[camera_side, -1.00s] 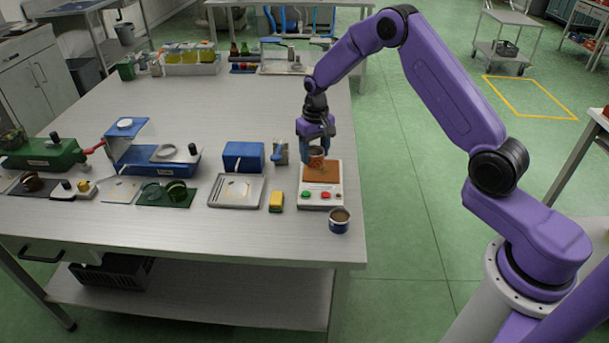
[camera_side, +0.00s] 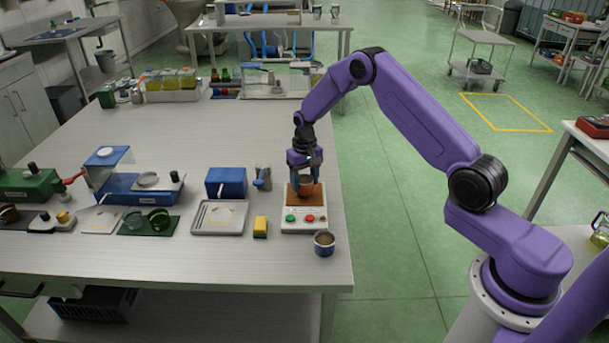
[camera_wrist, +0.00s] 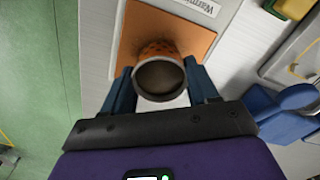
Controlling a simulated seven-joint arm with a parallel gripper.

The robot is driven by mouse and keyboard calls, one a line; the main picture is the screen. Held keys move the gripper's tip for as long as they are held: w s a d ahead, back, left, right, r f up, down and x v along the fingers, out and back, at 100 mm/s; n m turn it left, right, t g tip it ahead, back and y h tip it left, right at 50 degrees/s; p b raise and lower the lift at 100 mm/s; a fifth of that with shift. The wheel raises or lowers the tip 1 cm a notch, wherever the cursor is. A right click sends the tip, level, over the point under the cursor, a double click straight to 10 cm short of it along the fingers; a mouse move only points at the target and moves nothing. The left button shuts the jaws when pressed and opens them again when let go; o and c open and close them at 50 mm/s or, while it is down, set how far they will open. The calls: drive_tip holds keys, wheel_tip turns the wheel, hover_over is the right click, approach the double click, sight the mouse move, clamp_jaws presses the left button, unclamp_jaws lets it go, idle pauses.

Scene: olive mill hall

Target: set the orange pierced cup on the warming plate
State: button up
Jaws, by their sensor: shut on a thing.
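The orange pierced cup (camera_side: 306,187) is between the two fingers of my gripper (camera_side: 305,178), which is shut on it. The wrist view shows the cup's orange side (camera_wrist: 157,47) and its round, greyish open mouth, with a blue finger on each side. The cup is upright over the brown-orange top of the warming plate (camera_side: 317,200), which also shows in the wrist view (camera_wrist: 195,38). The plate has a white body with red and green buttons at its front. I cannot tell whether the cup's base touches the plate.
The table's right edge is close by. Bare tabletop lies behind the plate.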

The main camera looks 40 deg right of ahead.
drive_tip(key=shift+f, duration=0.35)
idle(0.3)
drive_tip(key=o, duration=1.1)
drive_tip(key=shift+o, duration=0.2)
drive_tip(key=shift+r, duration=0.1)
wheel_tip(320, 180, up, 7)
